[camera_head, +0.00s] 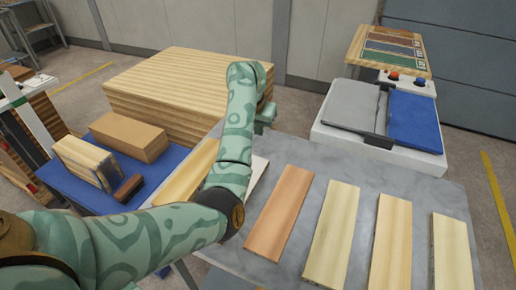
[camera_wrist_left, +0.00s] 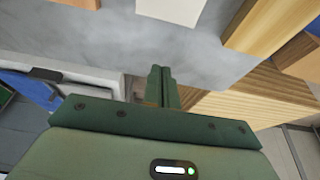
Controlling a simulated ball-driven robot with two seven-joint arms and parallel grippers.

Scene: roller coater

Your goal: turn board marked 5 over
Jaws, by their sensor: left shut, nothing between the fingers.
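Several boards lie apart on the grey table (camera_head: 285,150). From left to right in the head view they are a yellowish board (camera_head: 190,178), a whitish board (camera_head: 256,172) partly behind my left arm, a reddish-brown board (camera_head: 280,212), and pale boards (camera_head: 333,230) (camera_head: 392,240) (camera_head: 452,255). No number is readable on any, so I cannot tell which is board 5. My left gripper (camera_head: 266,114) is mostly hidden behind its arm near the table's far edge. In the left wrist view its fingers (camera_wrist_left: 161,72) are shut and empty, apart from the whitish board (camera_wrist_left: 170,10). My right gripper is out of view.
A stack of wood panels (camera_head: 180,80) stands behind the table. A white machine with grey and blue covers (camera_head: 380,125) stands at the far right, with a rack of coloured panels (camera_head: 390,50) behind it. A blue-topped table (camera_head: 90,190) holds wood blocks at left.

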